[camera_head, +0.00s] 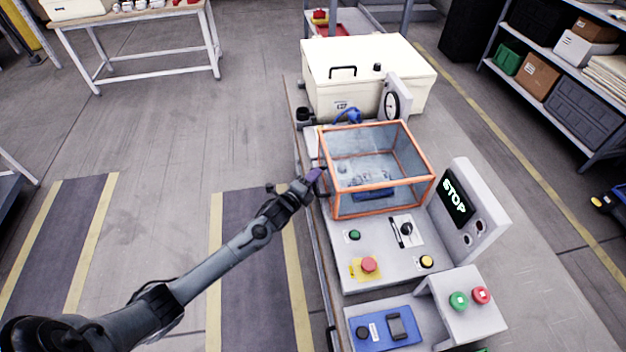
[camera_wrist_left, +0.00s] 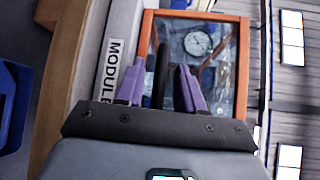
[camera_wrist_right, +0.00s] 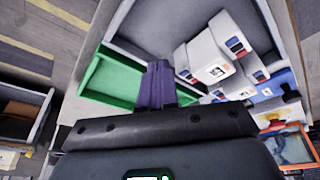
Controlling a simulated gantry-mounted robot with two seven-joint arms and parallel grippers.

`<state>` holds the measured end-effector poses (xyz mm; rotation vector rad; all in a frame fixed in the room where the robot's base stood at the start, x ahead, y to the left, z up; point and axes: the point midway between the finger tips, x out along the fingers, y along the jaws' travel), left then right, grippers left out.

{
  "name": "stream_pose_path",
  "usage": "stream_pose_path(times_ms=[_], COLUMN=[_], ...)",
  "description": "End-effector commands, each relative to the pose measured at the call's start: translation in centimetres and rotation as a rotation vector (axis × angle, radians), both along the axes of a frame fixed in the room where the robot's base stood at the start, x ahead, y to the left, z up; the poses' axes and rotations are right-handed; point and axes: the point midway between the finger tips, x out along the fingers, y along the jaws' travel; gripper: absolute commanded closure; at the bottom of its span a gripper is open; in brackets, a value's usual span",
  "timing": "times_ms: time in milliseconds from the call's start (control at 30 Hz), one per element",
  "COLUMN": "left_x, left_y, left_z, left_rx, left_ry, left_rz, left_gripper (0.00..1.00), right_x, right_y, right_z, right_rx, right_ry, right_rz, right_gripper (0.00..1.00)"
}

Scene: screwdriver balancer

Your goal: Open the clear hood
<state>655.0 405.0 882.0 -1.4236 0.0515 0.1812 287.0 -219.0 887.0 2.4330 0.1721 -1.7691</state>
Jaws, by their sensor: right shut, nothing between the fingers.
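The clear hood (camera_head: 375,200) has an orange frame and sits down over the fixture on the grey machine. Its side fills the middle of the left wrist view (camera_wrist_left: 243,70). My left gripper (camera_head: 316,178) is at the hood's left side, close to its front corner. In the left wrist view its purple fingers (camera_wrist_left: 160,92) are apart, with a dark upright bar (camera_wrist_left: 162,70) between them. The bar looks like the hood's handle; I cannot tell whether a finger touches it. My right gripper (camera_wrist_right: 160,85) is shut and empty, seen only in the right wrist view.
A control panel with a red emergency button (camera_head: 369,264) lies in front of the hood. A STOP display (camera_head: 456,197) stands at its right, a cream box (camera_head: 365,65) behind. The right wrist view shows a green bin (camera_wrist_right: 108,78) and white devices (camera_wrist_right: 212,65).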

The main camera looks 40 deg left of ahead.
Motion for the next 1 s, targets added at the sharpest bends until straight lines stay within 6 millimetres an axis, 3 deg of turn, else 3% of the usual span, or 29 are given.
stream_pose_path(times_ms=[233,467,833,1000], left_x=[0.0,0.0,0.0,0.3], left_y=[0.0,0.0,0.0,-0.4], left_z=[0.0,0.0,0.2,1.4], left_rx=[0.0,0.0,0.002,0.018], left_ry=[0.0,0.0,0.002,0.019], left_rz=[0.0,0.0,-0.001,-0.005], left_gripper=[0.64,0.99,1.0,1.0], right_x=[0.0,0.0,0.0,0.0], right_y=[0.0,0.0,0.1,0.2], right_z=[0.0,0.0,0.1,1.3], right_rx=[-0.001,0.0,0.005,0.006], right_ry=[0.001,0.001,0.001,0.002], right_rz=[0.001,0.001,-0.004,-0.004], right_gripper=[1.0,1.0,1.0,1.0])
